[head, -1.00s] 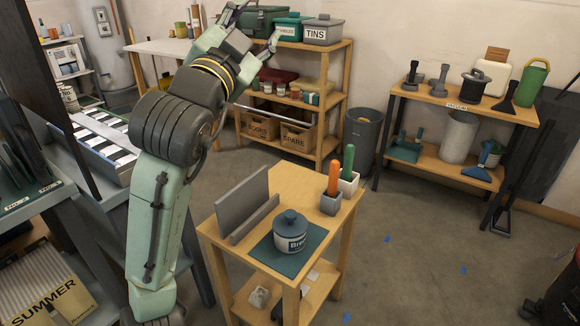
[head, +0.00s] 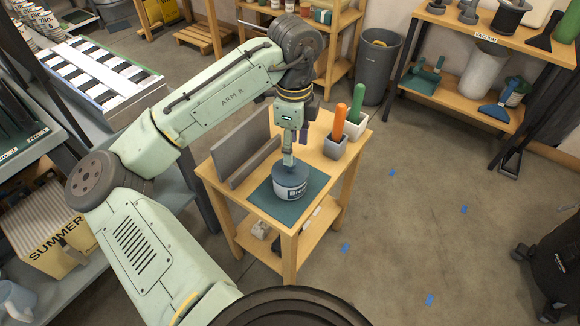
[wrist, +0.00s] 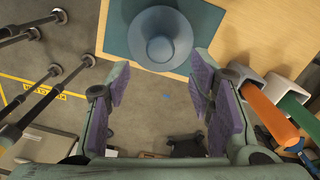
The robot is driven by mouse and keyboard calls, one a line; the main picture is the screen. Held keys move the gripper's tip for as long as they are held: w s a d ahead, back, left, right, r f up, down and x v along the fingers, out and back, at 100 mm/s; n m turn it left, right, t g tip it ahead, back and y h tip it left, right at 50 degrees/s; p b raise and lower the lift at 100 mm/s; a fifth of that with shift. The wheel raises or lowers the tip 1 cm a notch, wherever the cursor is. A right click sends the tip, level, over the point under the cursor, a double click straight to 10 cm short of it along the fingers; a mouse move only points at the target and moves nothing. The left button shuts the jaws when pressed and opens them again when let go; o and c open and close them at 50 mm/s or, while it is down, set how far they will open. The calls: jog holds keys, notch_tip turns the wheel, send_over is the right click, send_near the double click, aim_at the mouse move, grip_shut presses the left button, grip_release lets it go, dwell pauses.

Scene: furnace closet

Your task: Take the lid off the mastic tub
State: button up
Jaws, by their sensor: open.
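The mastic tub (head: 291,189) is a grey-blue pot with a white label, upright on a dark teal mat (head: 258,203) on the small wooden table. Its round blue-grey lid (wrist: 138,28) with a raised knob (wrist: 160,48) is at the top of the wrist view, seated on the tub as far as I can see. My gripper (head: 288,155) points down just over the tub and partly hides the lid in the head view. In the wrist view my gripper (wrist: 160,82) has its purple-padded fingers wide apart with nothing between them. The knob lies beyond the fingertips.
A grey upright panel (head: 245,160) stands on the table left of the tub. Right of it are orange (head: 339,122) and green (head: 357,103) handles in small holders. The wooden table (head: 222,188) has a lower shelf. Open floor (head: 400,225) lies to the right.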

jog(key=p, duration=0.1)
send_over(296, 175)
jog(key=w+a, duration=0.1)
jog(key=a, duration=0.1)
jog(key=f, duration=0.4)
jog(key=shift+w+d+f, duration=0.1)
jog(key=shift+d+f, duration=0.05)
jog(key=shift+d, duration=0.1)
jog(key=shift+f, duration=0.55)
jog(key=shift+c, duration=0.6)
jog(key=c, duration=0.9)
